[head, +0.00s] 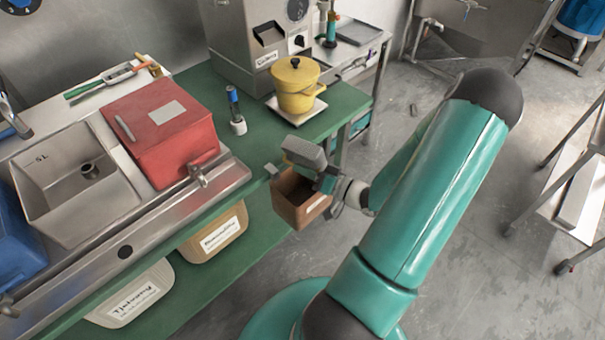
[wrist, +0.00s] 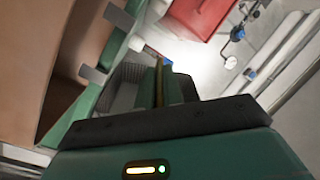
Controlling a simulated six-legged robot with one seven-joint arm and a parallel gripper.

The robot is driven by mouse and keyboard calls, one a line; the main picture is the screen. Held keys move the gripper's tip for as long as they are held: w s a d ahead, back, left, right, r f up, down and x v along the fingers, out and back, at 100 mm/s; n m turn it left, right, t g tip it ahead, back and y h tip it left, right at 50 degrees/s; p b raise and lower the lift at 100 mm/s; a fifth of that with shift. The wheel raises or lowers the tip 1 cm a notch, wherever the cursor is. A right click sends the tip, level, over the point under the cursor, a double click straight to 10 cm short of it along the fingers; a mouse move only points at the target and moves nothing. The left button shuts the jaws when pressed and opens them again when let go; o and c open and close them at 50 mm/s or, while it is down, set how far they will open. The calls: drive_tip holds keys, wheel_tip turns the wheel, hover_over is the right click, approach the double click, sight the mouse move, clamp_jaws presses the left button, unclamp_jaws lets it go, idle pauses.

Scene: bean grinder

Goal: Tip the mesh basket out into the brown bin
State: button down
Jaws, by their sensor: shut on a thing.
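The grey mesh basket (head: 304,153) is in my gripper (head: 328,182), above the back edge of the brown bin (head: 290,212) in the head view. In the wrist view the mesh basket (wrist: 125,88) shows between the brown bin (wrist: 25,60) and my gripper (wrist: 162,88). The gripper is shut on a thin upright part of it. The basket looks tilted. Its contents are hidden, and I cannot tell whether anything lies in the bin.
A yellow pot (head: 296,88) stands on a white plate on the green bench (head: 262,150). A red box (head: 160,140) and a steel sink (head: 75,185) are at left. A blue-topped bottle (head: 235,112) stands between.

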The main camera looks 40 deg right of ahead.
sight(314, 146)
drive_tip(key=shift+d, duration=0.1)
